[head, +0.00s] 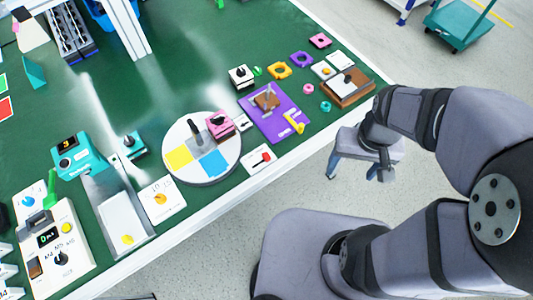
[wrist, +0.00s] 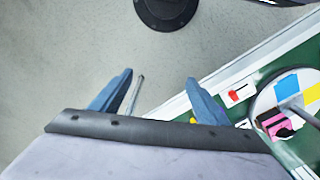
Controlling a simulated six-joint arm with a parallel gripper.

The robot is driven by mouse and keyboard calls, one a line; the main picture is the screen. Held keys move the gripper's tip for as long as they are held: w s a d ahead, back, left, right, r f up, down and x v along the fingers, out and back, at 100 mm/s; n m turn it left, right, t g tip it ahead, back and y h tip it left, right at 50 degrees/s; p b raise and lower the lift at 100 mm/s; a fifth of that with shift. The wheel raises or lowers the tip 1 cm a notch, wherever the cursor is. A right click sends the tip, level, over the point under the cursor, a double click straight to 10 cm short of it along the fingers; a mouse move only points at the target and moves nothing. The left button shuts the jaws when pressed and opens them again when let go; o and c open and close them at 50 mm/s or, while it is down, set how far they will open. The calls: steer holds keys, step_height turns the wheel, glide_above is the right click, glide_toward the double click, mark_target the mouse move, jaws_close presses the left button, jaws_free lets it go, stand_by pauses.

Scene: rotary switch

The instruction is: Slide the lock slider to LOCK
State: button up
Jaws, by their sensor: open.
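A small white plate (head: 258,159) with a red slider (head: 263,158) lies near the table's front edge, right of the round turntable. I take it for the lock slider; its lettering is too small to read. In the wrist view the red slider (wrist: 239,94) shows to the right of my fingers. My gripper (head: 350,176) is off the table, over the floor, to the right of the plate and apart from it. In the wrist view its two blue fingers (wrist: 158,80) are spread with nothing held between them.
The turntable (head: 175,133) carries a pink block (head: 219,126) with a dark knob. A purple board (head: 263,128) with a yellow handle stands behind and right of the plate. White cards, teal boxes and a control panel (head: 55,245) fill the left.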

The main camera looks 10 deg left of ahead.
steer(key=shift+a, duration=0.2)
steer(key=c, duration=0.8)
steer(key=n, duration=0.9)
glide_above(267, 155)
step_height(267, 155, down, 3)
steer(key=shift+a+f, duration=0.15)
steer(key=shift+c, duration=0.2)
steer(key=shift+f, duration=0.4)
steer(key=shift+f+p, duration=0.6)
steer(key=shift+f, duration=2.75)
steer(key=shift+c, duration=0.6)
